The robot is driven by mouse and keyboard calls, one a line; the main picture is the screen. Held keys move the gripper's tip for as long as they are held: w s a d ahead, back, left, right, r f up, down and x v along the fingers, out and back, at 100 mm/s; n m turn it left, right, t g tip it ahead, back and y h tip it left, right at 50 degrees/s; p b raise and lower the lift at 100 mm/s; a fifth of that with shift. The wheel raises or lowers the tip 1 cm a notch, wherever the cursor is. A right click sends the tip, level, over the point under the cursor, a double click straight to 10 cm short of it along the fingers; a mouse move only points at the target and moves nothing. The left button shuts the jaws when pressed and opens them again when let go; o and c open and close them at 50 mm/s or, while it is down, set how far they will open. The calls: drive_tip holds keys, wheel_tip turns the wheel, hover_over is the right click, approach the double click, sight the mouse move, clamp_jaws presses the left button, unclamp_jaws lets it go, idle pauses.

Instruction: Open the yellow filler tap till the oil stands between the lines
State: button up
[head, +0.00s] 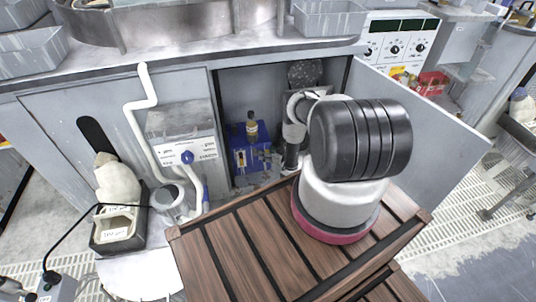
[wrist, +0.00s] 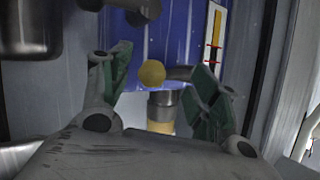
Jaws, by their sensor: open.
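The blue oil unit (head: 238,135) stands inside the open cabinet in the head view. In the wrist view its blue face (wrist: 185,30) carries a narrow sight gauge (wrist: 215,38) with red marks. A yellow strip shows in the gauge, but I cannot tell the oil level against the marks. The round yellow tap knob (wrist: 152,73) shows between the fingers, with a grey metal stem beside and below it. My gripper (wrist: 160,70) is open, its green pads on either side of the knob, apparently not touching it. My arm largely hides the gripper in the head view.
The cabinet walls and open door (head: 425,120) bound the space. A white bent pipe (head: 148,120) stands to the left, and a slatted wooden platform (head: 250,250) lies in front.

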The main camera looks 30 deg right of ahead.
clamp_jaws()
drive_tip(key=shift+a+r+n+g+h, duration=0.25)
drive_tip(key=shift+r+n+g+h, duration=0.1)
drive_tip(key=shift+r+n+h, duration=0.3)
drive_tip(key=shift+a+r+n+g+h, duration=0.25)
drive_tip(key=shift+r+n+g+h, duration=0.1)
drive_tip(key=shift+r+n+h, duration=0.25)
drive_tip(key=shift+f, duration=0.1)
unclamp_jaws()
drive_tip(key=shift+a, duration=0.15)
